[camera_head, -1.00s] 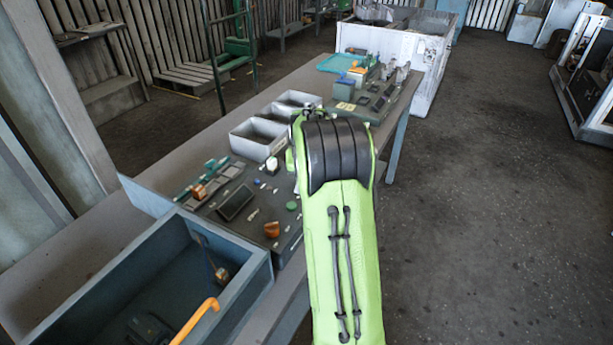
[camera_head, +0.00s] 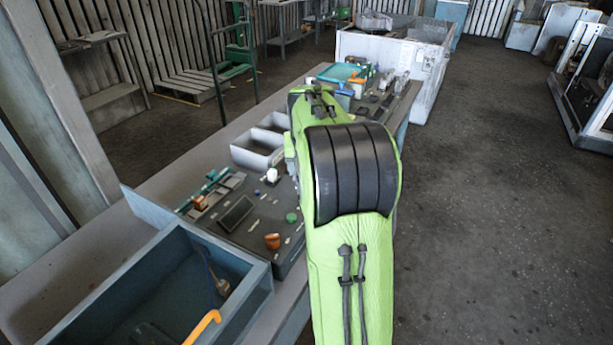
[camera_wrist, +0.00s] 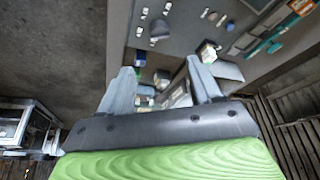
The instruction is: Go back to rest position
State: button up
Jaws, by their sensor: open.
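My gripper (camera_wrist: 159,68) shows in the wrist view with its two grey fingers apart and nothing held between them. It hangs above the workbench, and small parts lie below and beyond its fingers. In the head view my green arm reaches over the right side of the bench (camera_head: 95,265) and hides the gripper.
A dark board (camera_head: 235,212) with small parts and an orange piece (camera_head: 272,241) lies on the bench. A blue-grey bin (camera_head: 262,290) stands in front, pale trays (camera_head: 252,158) behind. A large white crate (camera_head: 432,75) stands beyond. The floor (camera_head: 490,220) at right is clear.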

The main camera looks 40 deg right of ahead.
jog(key=shift+v, duration=1.9)
jog(key=shift+w, duration=0.1)
jog(key=s+a+r+n+t+y, duration=0.1)
jog(key=s+a+r+n, duration=0.1)
jog(key=s+a, duration=0.35)
jog(key=s+a+r+n, duration=0.1)
jog(key=s+a+r, duration=0.1)
jog(key=a, duration=0.7)
jog(key=s+a+f+n+y, duration=0.1)
jog(key=s+a+f+n, duration=0.1)
jog(key=s+a, duration=0.3)
jog(key=s+a+f+n+t+y, duration=0.1)
jog(key=s+a+f+n, duration=0.2)
jog(key=s+a, duration=0.3)
jog(key=s, duration=0.3)
